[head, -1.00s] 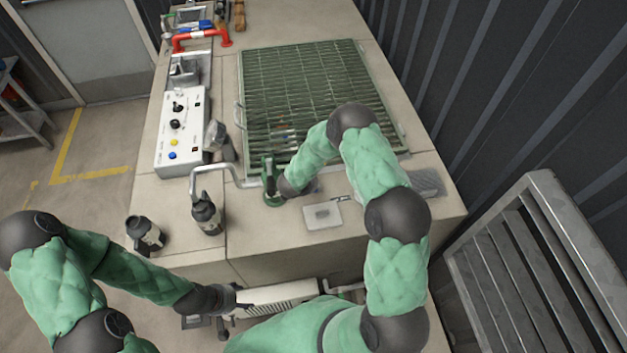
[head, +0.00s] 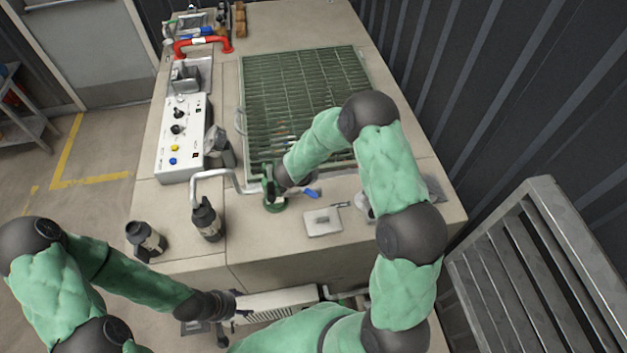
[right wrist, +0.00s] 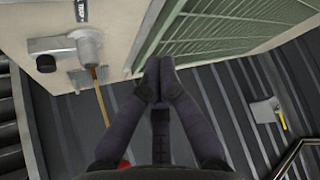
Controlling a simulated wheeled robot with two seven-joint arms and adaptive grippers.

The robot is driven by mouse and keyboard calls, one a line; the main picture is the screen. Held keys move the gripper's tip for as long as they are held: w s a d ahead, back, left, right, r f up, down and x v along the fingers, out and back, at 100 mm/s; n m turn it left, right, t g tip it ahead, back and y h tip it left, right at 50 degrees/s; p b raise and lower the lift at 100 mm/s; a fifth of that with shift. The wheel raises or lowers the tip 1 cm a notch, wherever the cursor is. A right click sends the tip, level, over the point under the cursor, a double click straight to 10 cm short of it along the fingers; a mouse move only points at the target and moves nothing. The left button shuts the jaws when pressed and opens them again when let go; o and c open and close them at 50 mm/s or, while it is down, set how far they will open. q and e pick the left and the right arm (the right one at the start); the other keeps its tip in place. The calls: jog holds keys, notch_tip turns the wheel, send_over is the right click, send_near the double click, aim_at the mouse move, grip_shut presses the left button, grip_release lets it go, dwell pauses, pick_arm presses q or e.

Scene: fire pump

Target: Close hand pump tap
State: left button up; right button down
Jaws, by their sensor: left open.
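A green upright fitting (head: 274,194) stands on the bench just in front of the grating, and a bent grey pipe (head: 215,174) runs to its left. A small blue handle (head: 312,192) lies right of it; I cannot tell for sure that it is the hand pump tap. My right gripper's dark end is beside the green fitting in the head view, mostly hidden by its arm. In the right wrist view its fingertips (right wrist: 158,68) meet, with nothing seen between them. My left gripper (head: 228,304) is open at the bench's front edge, away from the fitting.
Two black nozzles (head: 147,240) (head: 206,220) stand on the left. A white control panel (head: 180,140) and a green grating (head: 305,95) lie behind. A white plate (head: 322,222) is near the front. A slatted metal bench (head: 540,270) stands at right.

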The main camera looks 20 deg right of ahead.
jog(key=shift+r, duration=0.55)
jog(key=shift+s+f, duration=0.1)
